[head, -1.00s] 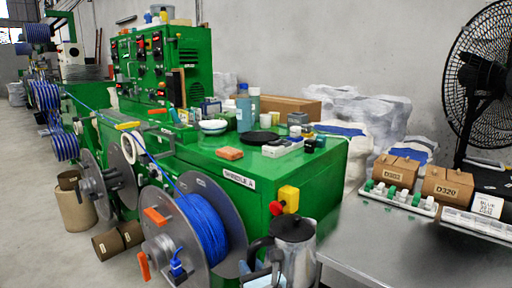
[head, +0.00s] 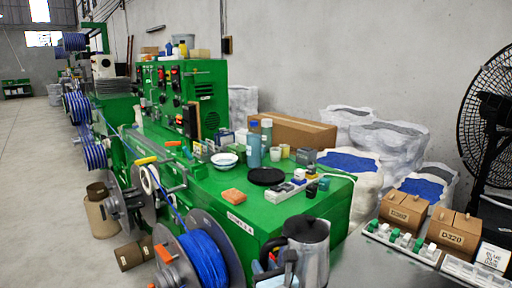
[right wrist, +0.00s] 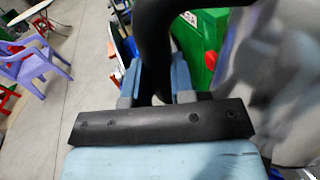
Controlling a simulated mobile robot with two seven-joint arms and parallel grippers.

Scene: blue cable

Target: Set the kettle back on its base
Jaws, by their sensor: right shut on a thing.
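The kettle (head: 308,252) is a steel pot with a black lid and black handle, low in the middle of the head view, in front of the green machine's near side. My right gripper (head: 272,262) is shut on its black handle, and the kettle looks upright. In the right wrist view my gripper (right wrist: 158,88) has its blue-grey fingers on both sides of the black handle (right wrist: 154,45); the steel body is blurred at right. The base, a flat black disc (head: 266,177), lies bare on the green machine top, farther back than the kettle. My left gripper is not in view.
Near the base stand a white power strip (head: 292,188) with small items, an orange sponge (head: 234,196), a white bowl (head: 224,159) and blue bottles (head: 254,150). Cable reels (head: 205,258) stand at left. A grey table (head: 390,268) with boxes is at right.

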